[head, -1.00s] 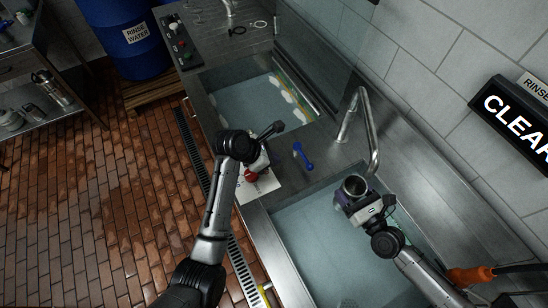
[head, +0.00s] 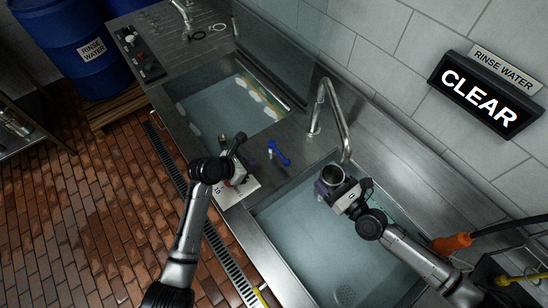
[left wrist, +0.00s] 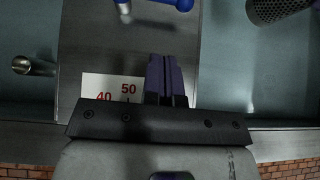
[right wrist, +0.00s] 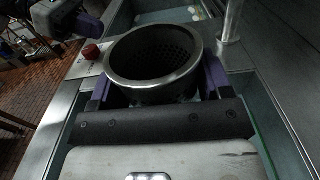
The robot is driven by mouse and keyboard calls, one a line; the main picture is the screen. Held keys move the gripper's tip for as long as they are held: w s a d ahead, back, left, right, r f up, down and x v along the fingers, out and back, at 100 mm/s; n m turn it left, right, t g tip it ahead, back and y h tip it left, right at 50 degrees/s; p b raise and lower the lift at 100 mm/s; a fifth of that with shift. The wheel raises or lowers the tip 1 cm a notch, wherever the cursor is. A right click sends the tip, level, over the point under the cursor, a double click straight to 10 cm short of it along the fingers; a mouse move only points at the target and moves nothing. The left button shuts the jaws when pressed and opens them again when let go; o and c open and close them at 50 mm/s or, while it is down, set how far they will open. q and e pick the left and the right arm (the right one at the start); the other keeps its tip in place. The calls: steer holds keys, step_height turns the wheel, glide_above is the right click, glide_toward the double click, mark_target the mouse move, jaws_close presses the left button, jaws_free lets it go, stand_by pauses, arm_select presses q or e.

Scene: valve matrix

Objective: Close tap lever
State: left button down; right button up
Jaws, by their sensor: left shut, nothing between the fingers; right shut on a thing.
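The tap lever (head: 279,151) is blue with a short pale stem and sits on the steel deck between the two basins, left of the tall tap (head: 328,110). Part of it shows at the top edge of the left wrist view (left wrist: 178,4). My left gripper (head: 241,138) is shut and empty, to the left of the lever and apart from it. Its purple fingers (left wrist: 167,76) lie close together over the deck. My right gripper (right wrist: 155,92) is shut on a round metal strainer cup (right wrist: 153,58), held upright over the near basin; the cup also shows in the head view (head: 333,175).
A white card (left wrist: 112,90) with red numbers and a red knob (right wrist: 91,51) lie by the front deck edge. The far basin (head: 215,108) and near basin (head: 310,240) hold water. A sign (head: 480,95) reading CLEAR hangs on the wall.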

mark_target(279, 153)
arm_select(q)
steer(key=x, duration=0.8)
steer(key=shift+w+d+r, duration=0.15)
steer(key=shift+d+r, duration=0.15)
steer(key=shift+w+d+f, duration=0.15)
steer(key=shift+w+d, duration=0.3)
steer(key=shift+d, duration=0.3)
steer(key=shift+w+d, duration=0.15)
steer(key=shift+d, duration=0.25)
steer(key=shift+f, duration=0.25)
arm_select(e)
steer(key=shift+s+a, duration=0.1)
steer(key=shift+a, duration=0.15)
steer(key=shift+f, duration=0.1)
